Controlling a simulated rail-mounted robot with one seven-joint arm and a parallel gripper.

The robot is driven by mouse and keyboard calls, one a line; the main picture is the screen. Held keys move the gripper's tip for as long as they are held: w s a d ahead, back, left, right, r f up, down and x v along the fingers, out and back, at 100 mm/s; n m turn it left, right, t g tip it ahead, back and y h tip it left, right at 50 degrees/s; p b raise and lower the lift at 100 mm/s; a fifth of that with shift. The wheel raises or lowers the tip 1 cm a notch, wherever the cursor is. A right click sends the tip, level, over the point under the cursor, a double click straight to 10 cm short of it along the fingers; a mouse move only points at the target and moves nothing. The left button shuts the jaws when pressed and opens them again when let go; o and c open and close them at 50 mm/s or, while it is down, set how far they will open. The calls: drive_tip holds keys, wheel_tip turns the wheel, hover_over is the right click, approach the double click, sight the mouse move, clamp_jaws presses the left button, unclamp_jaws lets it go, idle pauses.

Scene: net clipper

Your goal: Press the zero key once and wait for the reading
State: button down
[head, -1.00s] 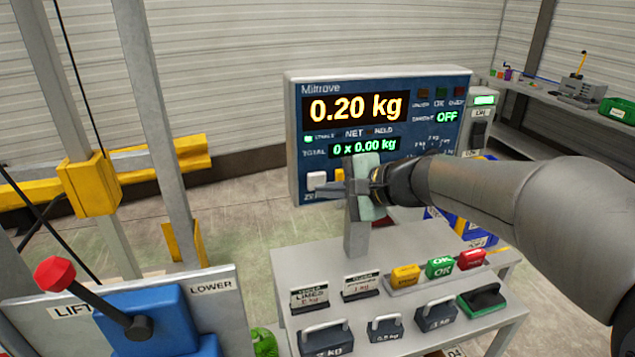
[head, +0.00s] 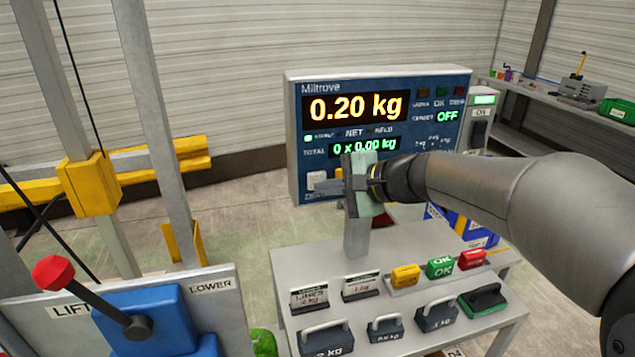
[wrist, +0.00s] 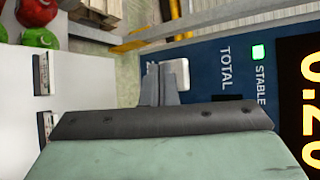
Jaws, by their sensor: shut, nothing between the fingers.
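The weighing indicator (head: 440,85) reads 0.20 kg in amber, with 0 x 0.00 kg on the green total line. Its green STABLE lamp is lit in the wrist view (wrist: 258,52). The zero key (head: 317,179) is a white square at the panel's lower left, partly covered by my fingers; it also shows in the wrist view (wrist: 176,74). My gripper (head: 322,187) is shut and empty, its fingertips directly in front of the key. The wrist view shows the fingertips (wrist: 158,72) overlapping the key's edge. Whether they touch it I cannot tell.
A grey bench (head: 300,265) below my arm carries coloured blocks, labelled weights and two small cards. A lever box with a red knob (head: 53,273) stands at the lower left. A side shelf (head: 560,110) is at right.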

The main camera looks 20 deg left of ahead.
drive_tip(key=shift+w+a, duration=0.2)
drive_tip(key=shift+w, duration=0.15)
idle(0.5)
drive_tip(key=shift+s, duration=0.1)
drive_tip(key=shift+s+d+b, duration=0.45)
drive_tip(key=shift+s+b, duration=0.1)
drive_tip(key=shift+s, duration=0.05)
drive_tip(key=shift+s, duration=0.1)
drive_tip(key=shift+s+d+b, duration=0.35)
drive_tip(key=shift+s+d, duration=0.1)
drive_tip(key=shift+s, duration=0.25)
drive_tip(key=shift+s+d+b, duration=0.3)
drive_tip(key=shift+s+d, duration=0.1)
drive_tip(key=shift+s, duration=0.25)
drive_tip(key=shift+s+d+b, duration=0.35)
drive_tip(key=shift+s+d, duration=0.1)
drive_tip(key=shift+s, duration=0.25)
drive_tip(key=s+d+f+n+g+h, duration=0.1)
drive_tip(key=s+d+f+n+h, duration=0.2)
drive_tip(key=s+d+f+h, duration=0.3)
drive_tip(key=s+d+f+n+g+h, duration=0.2)
drive_tip(key=s+d+f+n+h, duration=0.2)
drive_tip(key=s+d+f, duration=0.9)
drive_tip(key=d+f+h, duration=0.2)
drive_tip(key=d, duration=0.4)
drive_tip(key=shift+s+d+f+n+g, duration=0.2)
drive_tip(key=shift+d+f+n+g, duration=0.1)
drive_tip(key=shift+d+f, duration=0.1)
